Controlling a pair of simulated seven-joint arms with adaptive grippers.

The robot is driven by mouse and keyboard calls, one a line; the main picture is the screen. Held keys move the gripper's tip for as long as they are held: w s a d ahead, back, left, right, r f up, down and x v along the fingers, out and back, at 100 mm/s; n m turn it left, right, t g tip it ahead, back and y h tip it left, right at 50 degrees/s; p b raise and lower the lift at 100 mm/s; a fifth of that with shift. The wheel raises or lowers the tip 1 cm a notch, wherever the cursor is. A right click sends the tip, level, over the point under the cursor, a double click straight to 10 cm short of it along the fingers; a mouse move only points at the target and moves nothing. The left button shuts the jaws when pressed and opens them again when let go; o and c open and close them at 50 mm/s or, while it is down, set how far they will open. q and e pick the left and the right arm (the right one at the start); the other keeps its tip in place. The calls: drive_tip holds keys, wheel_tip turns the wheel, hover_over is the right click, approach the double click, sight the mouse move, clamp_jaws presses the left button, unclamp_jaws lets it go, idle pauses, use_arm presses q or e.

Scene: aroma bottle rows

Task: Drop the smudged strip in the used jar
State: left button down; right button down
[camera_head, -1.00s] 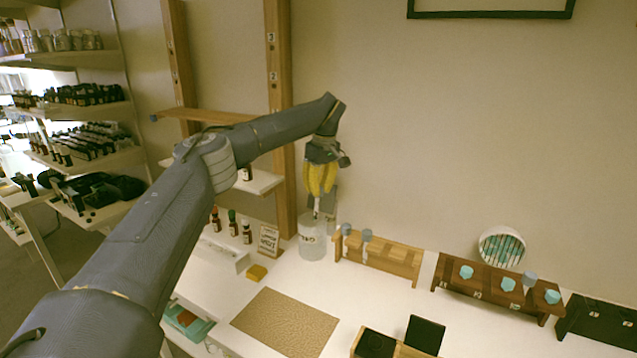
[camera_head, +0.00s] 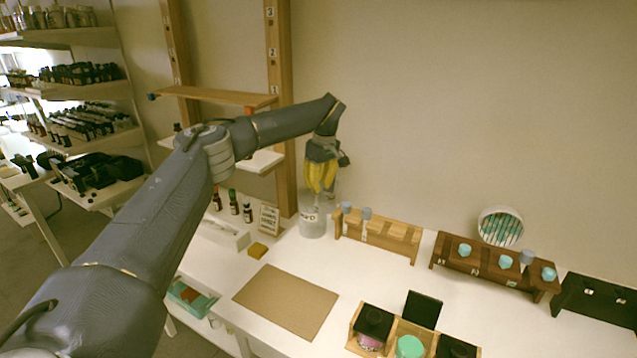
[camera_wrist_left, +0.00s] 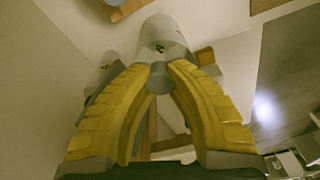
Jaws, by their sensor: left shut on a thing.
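My left gripper (camera_head: 319,190) has yellow fingers and is right above the mouth of the whitish used jar (camera_head: 312,224), which has a dark-lettered label. It is shut on the smudged strip, whose grey round end (camera_wrist_left: 161,76) shows between the fingertips in the left wrist view. The pale lower part of the strip is hard to make out against the jar, and I cannot tell how far it reaches into the mouth. In the left wrist view the pale jar (camera_wrist_left: 160,32) lies just beyond the fingertips. My right gripper is not in view.
A light wooden rack (camera_head: 385,240) with blue-grey-topped pieces stands right of the jar. A small sign (camera_head: 269,220) and several small bottles (camera_head: 233,203) stand to its left. A brown mat (camera_head: 285,302) lies in front. A darker rack (camera_head: 480,266) is further right.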

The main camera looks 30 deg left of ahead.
use_arm(q)
drive_tip(key=c, duration=1.3)
unclamp_jaws()
drive_tip(key=r, duration=0.4)
drive_tip(key=d+r, duration=0.1)
drive_tip(key=r, duration=0.6)
drive_tip(key=shift+d+r, duration=0.2)
drive_tip(key=shift+r, duration=0.2)
